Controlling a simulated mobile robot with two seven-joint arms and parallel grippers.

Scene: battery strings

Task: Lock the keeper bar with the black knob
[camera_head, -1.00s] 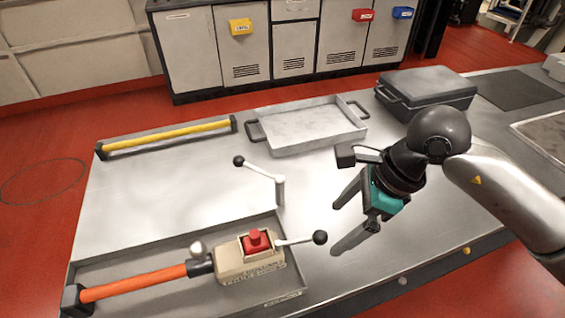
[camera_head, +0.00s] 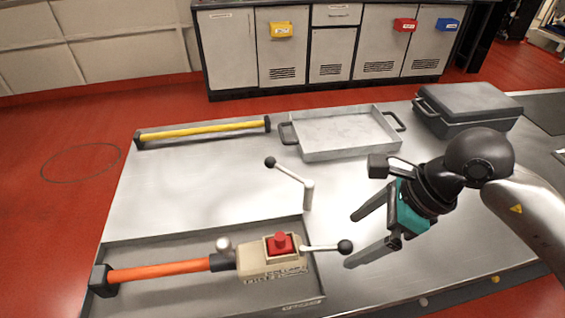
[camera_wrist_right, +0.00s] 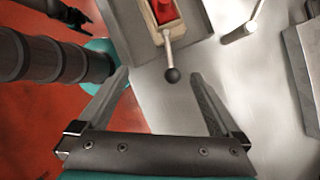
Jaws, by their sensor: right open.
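A beige block (camera_head: 262,267) with a red button (camera_head: 280,244) has a short silver lever, the keeper bar (camera_head: 322,248), on its right side. The bar ends in a black knob (camera_head: 345,247); the knob also shows in the right wrist view (camera_wrist_right: 171,75). The bar points right, away from the block. My right gripper (camera_head: 355,239) is open and empty, just right of the knob. In the wrist view the knob appears in the gap between its fingertips (camera_wrist_right: 160,73); I cannot tell whether it is between them in depth.
An orange bar (camera_head: 160,271) joins the block inside a shallow grey tray (camera_head: 200,299). A crank (camera_head: 300,185) with another black knob (camera_head: 270,162) stands behind. A yellow bar (camera_head: 200,130), a metal pan (camera_head: 350,153) and a dark case (camera_head: 470,108) lie farther back. The left middle is clear.

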